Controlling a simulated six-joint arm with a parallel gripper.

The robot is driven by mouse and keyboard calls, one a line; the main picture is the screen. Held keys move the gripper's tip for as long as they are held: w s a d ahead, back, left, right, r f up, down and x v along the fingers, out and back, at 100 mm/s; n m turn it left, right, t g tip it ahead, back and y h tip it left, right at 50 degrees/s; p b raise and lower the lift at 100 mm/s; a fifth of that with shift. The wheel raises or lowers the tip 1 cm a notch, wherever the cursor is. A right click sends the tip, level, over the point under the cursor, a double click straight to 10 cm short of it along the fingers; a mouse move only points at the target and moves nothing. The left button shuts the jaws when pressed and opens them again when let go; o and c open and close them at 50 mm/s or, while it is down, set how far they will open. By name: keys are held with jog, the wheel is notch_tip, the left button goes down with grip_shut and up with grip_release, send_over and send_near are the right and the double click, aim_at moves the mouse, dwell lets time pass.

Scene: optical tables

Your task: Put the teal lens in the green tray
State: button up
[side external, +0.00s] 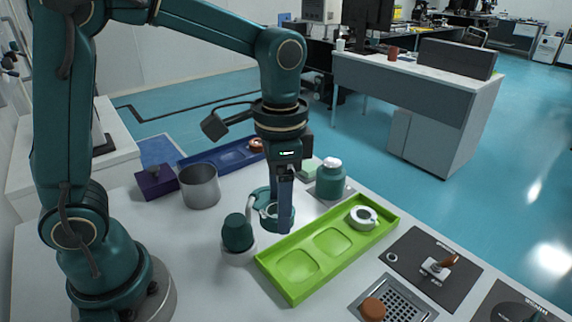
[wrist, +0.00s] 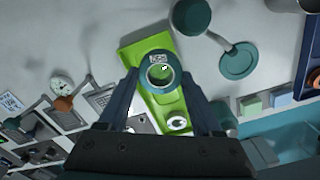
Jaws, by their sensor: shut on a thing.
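The teal lens (wrist: 148,78), a ring with a small pale label, sits between the fingertips of my gripper (wrist: 162,84) in the wrist view. My gripper is shut on it. In the side external view my gripper (side external: 285,228) points down beside the tray's left long edge; the lens is hard to separate there from teal parts behind the fingers. The green tray (side external: 328,243) is long, with shallow square recesses, and holds a white ring (side external: 363,217) at its far end. In the wrist view the green tray (wrist: 137,47) lies below and behind the lens, which hides part of it.
A teal jar (side external: 330,181) stands behind right. A grey metal cup (side external: 199,186), a purple box (side external: 156,183) and a blue tray (side external: 222,154) are farther left. A perforated plate (side external: 396,296) lies at front right.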

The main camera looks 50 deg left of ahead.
jog(key=a+n, duration=0.3)
jog(key=a, duration=0.6)
send_over(300, 265)
notch_tip(300, 265, down, 6)
jog(key=shift+s+f, duration=0.1)
jog(key=shift+f, duration=2.1)
jog(key=shift+f, duration=0.15)
jog(key=o, duration=1.2)
jog(key=shift+o, duration=0.2)
